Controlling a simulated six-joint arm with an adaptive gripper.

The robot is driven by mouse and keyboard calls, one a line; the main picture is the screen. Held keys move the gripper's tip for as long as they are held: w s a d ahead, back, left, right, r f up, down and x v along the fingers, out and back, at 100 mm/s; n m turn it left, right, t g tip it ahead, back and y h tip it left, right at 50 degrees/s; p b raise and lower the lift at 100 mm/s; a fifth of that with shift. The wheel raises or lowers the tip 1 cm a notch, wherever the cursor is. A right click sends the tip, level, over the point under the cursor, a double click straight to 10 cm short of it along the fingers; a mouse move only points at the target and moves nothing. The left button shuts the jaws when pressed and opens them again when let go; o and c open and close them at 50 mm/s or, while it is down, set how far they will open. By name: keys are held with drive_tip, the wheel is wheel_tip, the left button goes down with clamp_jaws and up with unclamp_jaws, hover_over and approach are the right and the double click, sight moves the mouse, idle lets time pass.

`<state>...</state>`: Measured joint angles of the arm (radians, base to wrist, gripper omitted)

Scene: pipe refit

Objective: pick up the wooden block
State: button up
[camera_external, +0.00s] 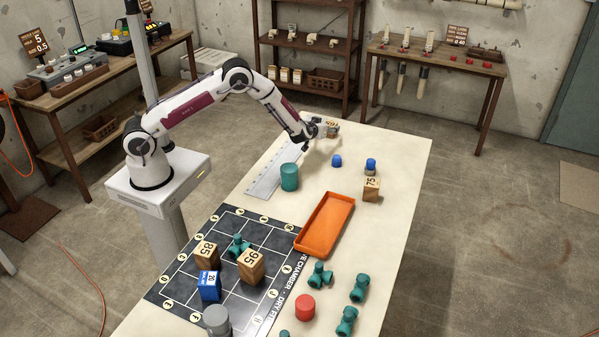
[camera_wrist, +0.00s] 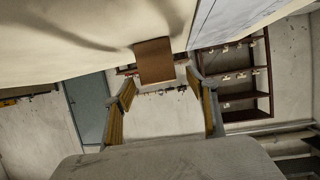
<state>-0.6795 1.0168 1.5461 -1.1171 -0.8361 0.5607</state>
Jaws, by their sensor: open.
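A small wooden block (camera_external: 333,129) stands near the far end of the cream table, right at my gripper (camera_external: 320,128). In the wrist view the block (camera_wrist: 155,62) is brown on one face and paler on the other. There my gripper (camera_wrist: 161,84) is open, with a yellow-padded finger to each side. The block lies ahead between the fingertips, with visible gaps on both sides. Other wooden blocks are one marked 75 (camera_external: 371,189) on the right, and ones marked 85 (camera_external: 206,255) and 95 (camera_external: 251,266) on the dark grid mat.
A green cylinder (camera_external: 289,177), an orange tray (camera_external: 352,205) and small blue pieces (camera_external: 337,160) stand on the table (camera_external: 405,160). Green pipe fittings (camera_external: 359,289), a red cylinder (camera_external: 305,307), a blue block (camera_external: 209,286) and a grey cylinder (camera_external: 217,321) are nearer. The far right of the table is clear.

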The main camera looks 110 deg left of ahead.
sight(330, 123)
drive_tip(key=shift+x, duration=1.9)
drive_tip(key=shift+w+r, duration=0.1)
drive_tip(key=shift+r, duration=0.1)
drive_tip(key=c, duration=1.2)
